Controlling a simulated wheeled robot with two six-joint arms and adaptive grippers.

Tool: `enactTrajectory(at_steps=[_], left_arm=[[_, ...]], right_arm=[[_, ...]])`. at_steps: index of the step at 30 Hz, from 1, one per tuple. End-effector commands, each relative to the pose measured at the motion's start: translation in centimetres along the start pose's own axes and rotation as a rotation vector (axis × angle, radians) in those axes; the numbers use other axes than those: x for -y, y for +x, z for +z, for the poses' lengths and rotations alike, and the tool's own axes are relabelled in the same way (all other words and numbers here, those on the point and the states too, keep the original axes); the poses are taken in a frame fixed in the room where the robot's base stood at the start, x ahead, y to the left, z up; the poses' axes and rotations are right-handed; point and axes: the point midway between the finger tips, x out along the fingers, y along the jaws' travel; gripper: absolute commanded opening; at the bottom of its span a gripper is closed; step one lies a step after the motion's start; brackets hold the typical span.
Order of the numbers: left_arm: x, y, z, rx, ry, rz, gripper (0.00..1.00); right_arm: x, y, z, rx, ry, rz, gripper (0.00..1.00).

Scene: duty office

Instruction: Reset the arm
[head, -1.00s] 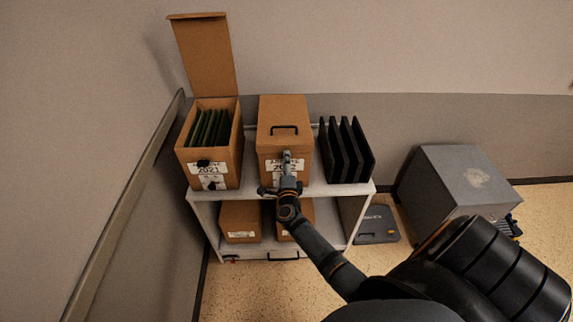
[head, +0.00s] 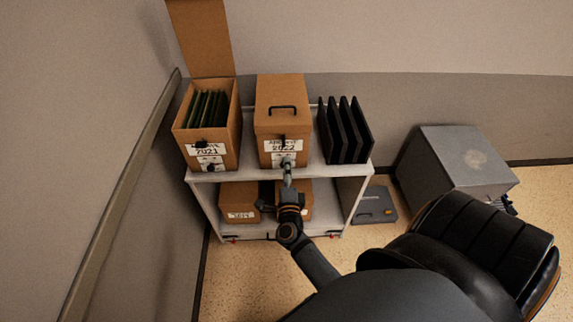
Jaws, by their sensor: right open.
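My right gripper (head: 287,166) is in front of the shelf unit, its fingertips at the lower front of the closed 2022 archive box (head: 282,103). It looks empty; I cannot tell whether it touches the box. The right arm reaches up from the bottom right and hides part of the lower shelf. My left gripper is not in view.
The 2021 box (head: 224,135) stands open on the white shelf unit (head: 318,172), lid raised, files inside. Black binders (head: 345,130) stand at right. Smaller boxes (head: 239,201) sit below. A grey cabinet (head: 458,165) and a flat grey case (head: 375,206) are on the floor at right.

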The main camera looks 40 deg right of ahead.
Motion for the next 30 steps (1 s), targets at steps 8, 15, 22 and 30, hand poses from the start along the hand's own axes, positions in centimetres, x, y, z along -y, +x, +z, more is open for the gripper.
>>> enactTrajectory(at_steps=[8, 15, 22, 30], left_arm=[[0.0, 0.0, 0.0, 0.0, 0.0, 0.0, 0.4], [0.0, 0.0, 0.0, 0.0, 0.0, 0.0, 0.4], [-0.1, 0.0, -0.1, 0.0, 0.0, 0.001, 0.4], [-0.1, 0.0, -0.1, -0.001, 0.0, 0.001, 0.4]], right_arm=[[0.0, 0.1, 0.0, 0.0, 0.0, 0.0, 0.62], [-4.1, -0.8, 1.1, 0.093, -0.167, 0.053, 0.62], [-21.6, -8.2, 1.8, 0.518, -0.803, 0.294, 0.62], [-37.7, -23.0, -7.5, 1.067, -1.401, 0.607, 0.62]])
